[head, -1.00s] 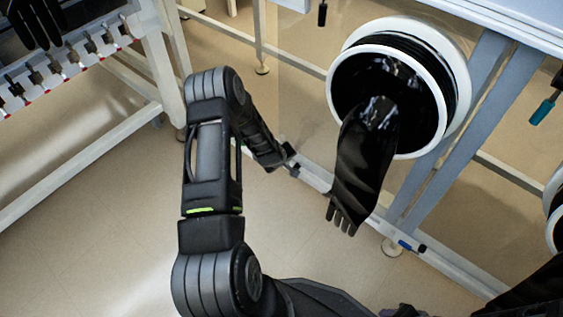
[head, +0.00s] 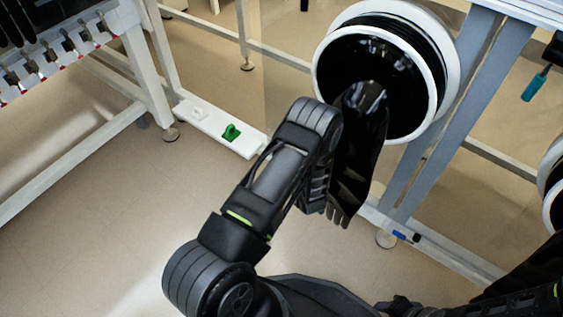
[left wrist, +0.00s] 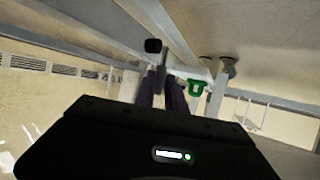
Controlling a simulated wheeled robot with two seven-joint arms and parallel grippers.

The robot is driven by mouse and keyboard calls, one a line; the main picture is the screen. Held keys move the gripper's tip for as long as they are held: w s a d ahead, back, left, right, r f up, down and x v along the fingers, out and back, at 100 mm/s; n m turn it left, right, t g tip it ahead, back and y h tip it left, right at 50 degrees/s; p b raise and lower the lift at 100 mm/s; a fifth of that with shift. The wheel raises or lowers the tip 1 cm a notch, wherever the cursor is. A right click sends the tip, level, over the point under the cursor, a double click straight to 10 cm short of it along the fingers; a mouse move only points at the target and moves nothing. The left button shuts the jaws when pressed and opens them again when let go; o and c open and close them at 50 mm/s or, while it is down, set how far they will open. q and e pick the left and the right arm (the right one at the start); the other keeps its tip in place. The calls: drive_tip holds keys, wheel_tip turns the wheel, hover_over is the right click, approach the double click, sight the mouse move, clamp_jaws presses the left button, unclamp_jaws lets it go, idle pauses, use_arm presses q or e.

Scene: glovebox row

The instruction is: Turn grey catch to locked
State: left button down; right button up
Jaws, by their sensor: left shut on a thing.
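My left gripper (left wrist: 163,88) shows in the left wrist view, with its two dark fingers close together in front of the rail. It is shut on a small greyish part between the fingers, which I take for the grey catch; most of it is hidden. In the head view my own forearm and the hanging glove cover the left fingertips and the catch. I cannot read the catch's angle. My right gripper (head: 400,305) is a dark shape at the bottom edge, and its jaws are not clear.
A green catch (head: 231,132) and a white catch (head: 197,112) sit on a white plate to the left; the green one also shows in the left wrist view (left wrist: 195,87). A blue catch (head: 399,235) is to the right. A black glove (head: 362,140) hangs from a round port.

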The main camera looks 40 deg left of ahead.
use_arm(q)
drive_tip(key=shift+d+f+y, duration=0.15)
drive_tip(key=shift+y, duration=0.15)
drive_tip(key=c, duration=1.7)
unclamp_jaws()
drive_tip(key=p+v, duration=0.2)
drive_tip(key=v, duration=0.5)
drive_tip(key=shift+s+d+p, duration=0.25)
drive_tip(key=shift+d+p, duration=0.05)
